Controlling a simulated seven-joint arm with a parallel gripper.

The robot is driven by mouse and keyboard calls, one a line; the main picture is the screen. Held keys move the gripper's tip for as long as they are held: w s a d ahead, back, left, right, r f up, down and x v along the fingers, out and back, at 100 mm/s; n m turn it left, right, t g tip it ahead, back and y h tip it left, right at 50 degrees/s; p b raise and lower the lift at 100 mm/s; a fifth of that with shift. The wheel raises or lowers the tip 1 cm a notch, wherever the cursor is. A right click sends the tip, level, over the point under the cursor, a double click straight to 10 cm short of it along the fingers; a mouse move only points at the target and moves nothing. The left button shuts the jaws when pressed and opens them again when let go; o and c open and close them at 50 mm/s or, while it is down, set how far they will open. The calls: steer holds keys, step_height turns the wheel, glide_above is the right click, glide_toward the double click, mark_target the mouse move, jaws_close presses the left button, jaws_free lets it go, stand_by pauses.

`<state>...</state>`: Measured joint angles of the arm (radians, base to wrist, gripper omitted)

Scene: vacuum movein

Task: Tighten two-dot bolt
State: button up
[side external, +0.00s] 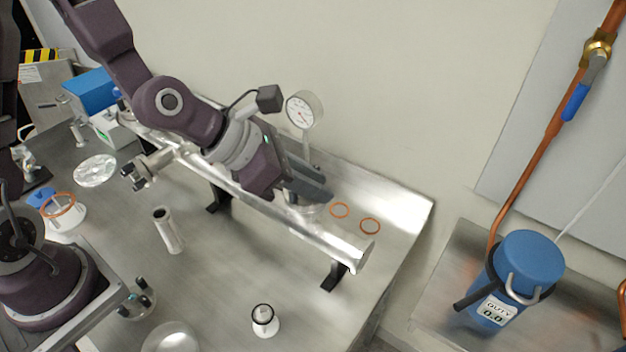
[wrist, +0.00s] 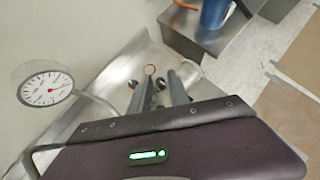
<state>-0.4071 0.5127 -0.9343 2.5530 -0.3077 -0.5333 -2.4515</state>
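I cannot make out a bolt with two dots in either view. A shiny metal tube (side external: 335,244) runs across the bench on black supports. A side port with dark-ended clamp hardware (side external: 138,174) is at its left; any dot marks are too small to read. My gripper (side external: 322,196) is low over the tube's right part, beside the gauge stem, and hides the fitting beneath. In the wrist view my gripper (wrist: 157,84) shows two dark fingers apart with a gap between them. I see nothing clearly held, though the fitting under the fingertips is partly hidden.
A dial gauge (side external: 304,110) stands close behind my gripper, also in the wrist view (wrist: 47,88). Two orange rings (side external: 370,226) lie behind the tube's right end. A loose tube (side external: 168,230) and small white-based part (side external: 264,320) stand in front. A blue canister (side external: 525,262) is right.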

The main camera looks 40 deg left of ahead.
jaws_close()
steer(key=shift+a, duration=0.1)
steer(key=m, duration=0.1)
steer(key=m+g+h, duration=0.2)
steer(key=m, duration=0.1)
steer(key=shift+w+a, duration=0.1)
steer(key=shift+w, duration=0.15)
steer(key=m+g, duration=0.2)
steer(key=m+g+h, duration=0.1)
steer(key=m, duration=0.1)
steer(key=shift+w+m+g, duration=0.2)
steer(key=shift+m+g, duration=0.1)
steer(key=shift+g, duration=0.1)
steer(key=m+g, duration=0.2)
steer(key=m, duration=0.1)
steer(key=m+g, duration=0.2)
steer(key=shift+w, duration=0.3)
steer(key=shift+w+m+g+y, duration=0.1)
steer(key=shift+m+g+y, duration=0.6)
steer(key=shift+m+g, duration=1.2)
steer(key=shift+m, duration=0.6)
